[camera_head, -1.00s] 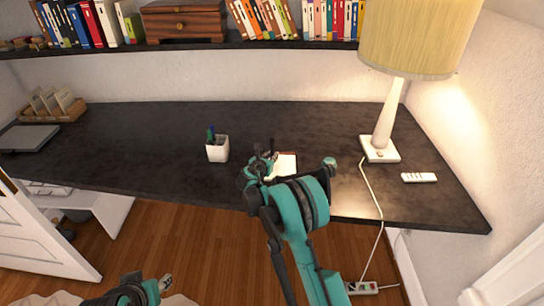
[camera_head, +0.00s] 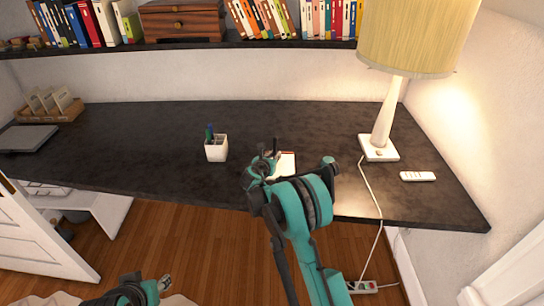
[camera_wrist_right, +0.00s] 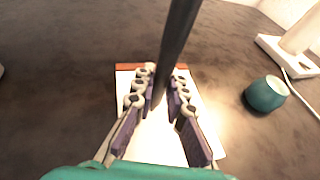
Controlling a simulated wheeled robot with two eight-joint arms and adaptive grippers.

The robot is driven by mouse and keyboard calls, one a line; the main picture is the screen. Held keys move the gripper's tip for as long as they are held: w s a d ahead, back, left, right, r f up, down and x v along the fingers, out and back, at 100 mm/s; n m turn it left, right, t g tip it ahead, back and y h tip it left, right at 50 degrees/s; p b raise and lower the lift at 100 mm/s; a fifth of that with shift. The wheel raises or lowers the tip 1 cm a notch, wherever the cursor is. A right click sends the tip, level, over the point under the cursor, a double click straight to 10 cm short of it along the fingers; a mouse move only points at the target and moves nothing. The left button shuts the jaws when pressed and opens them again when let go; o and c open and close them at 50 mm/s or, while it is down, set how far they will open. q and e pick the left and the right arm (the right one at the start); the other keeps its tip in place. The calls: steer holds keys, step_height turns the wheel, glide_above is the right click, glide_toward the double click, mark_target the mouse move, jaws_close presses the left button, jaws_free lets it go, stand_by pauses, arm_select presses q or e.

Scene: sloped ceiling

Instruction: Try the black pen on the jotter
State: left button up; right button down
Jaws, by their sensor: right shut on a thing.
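The black pen (camera_wrist_right: 178,40) is gripped in my right gripper (camera_wrist_right: 161,92), which also shows in the head view (camera_head: 268,160). In the right wrist view the pen rises from between the purple-padded fingers and leans slightly right. The jotter (camera_wrist_right: 150,142) is a white pad with a red-brown band at its far edge. It lies below the fingers, and its right part shows in the head view (camera_head: 286,164).
A white pen cup (camera_head: 216,151) with blue and green pens stands left of the jotter. A small teal round object (camera_wrist_right: 266,93) is right of it. Further right are the lamp (camera_head: 384,115) with its cord and a white remote (camera_head: 417,176). The desk's middle left is clear.

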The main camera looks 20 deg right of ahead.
steer(key=shift+s+d, duration=0.25)
steer(key=shift+d, duration=0.45)
steer(key=shift+s+d, duration=0.2)
steer(key=shift+d, duration=0.5)
steer(key=shift+s+d, duration=0.25)
steer(key=shift+d, duration=0.45)
step_height(320, 180, up, 6)
steer(key=p, duration=0.2)
steer(key=shift+p, duration=0.3)
steer(key=shift+s+a, duration=0.1)
